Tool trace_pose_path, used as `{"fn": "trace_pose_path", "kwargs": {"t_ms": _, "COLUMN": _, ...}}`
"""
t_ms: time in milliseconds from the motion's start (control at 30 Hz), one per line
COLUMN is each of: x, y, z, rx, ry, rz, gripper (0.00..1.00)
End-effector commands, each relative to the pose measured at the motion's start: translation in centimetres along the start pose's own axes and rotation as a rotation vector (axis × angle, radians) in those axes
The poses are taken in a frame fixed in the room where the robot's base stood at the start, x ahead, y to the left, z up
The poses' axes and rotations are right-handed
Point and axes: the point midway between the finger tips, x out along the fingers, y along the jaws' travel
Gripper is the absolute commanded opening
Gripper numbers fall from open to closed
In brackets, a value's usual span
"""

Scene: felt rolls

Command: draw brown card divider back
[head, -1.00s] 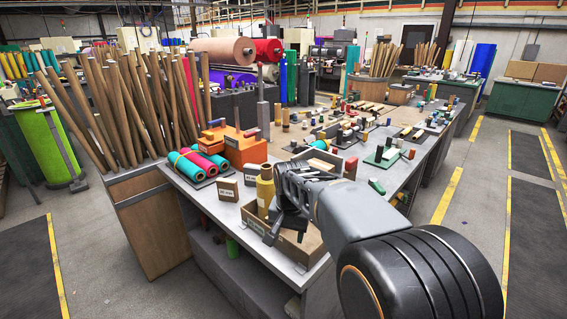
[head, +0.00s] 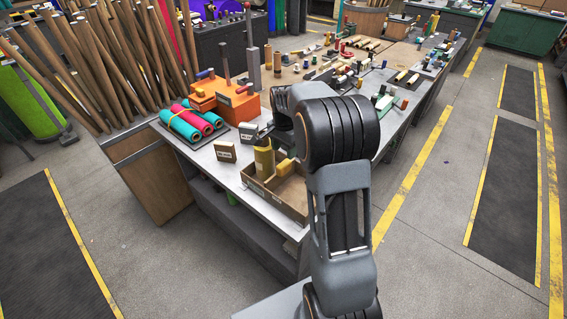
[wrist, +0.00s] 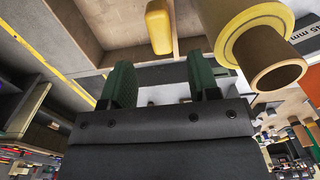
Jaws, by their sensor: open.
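The open brown box (head: 262,192) stands at the table's near corner in the head view. A thin brown strip (wrist: 174,22), which looks like the card divider, runs inside it in the wrist view.
Many tools and parts crowd the table further back. The floor right of the table is clear.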

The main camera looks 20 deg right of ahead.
Motion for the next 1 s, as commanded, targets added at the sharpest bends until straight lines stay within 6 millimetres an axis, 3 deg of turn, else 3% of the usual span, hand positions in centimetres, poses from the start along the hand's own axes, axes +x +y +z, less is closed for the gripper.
{"fn": "trace_pose_path", "kwargs": {"t_ms": 200, "x": 3.9, "y": 0.0, "z": 0.1, "rx": -0.003, "ry": -0.002, "rz": 0.003, "gripper": 0.55}}
{"fn": "trace_pose_path", "kwargs": {"t_ms": 400, "x": 6.2, "y": -0.1, "z": 0.2, "rx": -0.005, "ry": -0.001, "rz": 0.002, "gripper": 0.55}}
{"fn": "trace_pose_path", "kwargs": {"t_ms": 900, "x": 7.3, "y": -0.1, "z": 0.2, "rx": -0.006, "ry": 0.000, "rz": 0.000, "gripper": 0.55}}
{"fn": "trace_pose_path", "kwargs": {"t_ms": 1000, "x": 7.3, "y": -0.1, "z": 0.2, "rx": -0.006, "ry": 0.000, "rz": 0.000, "gripper": 0.47}}
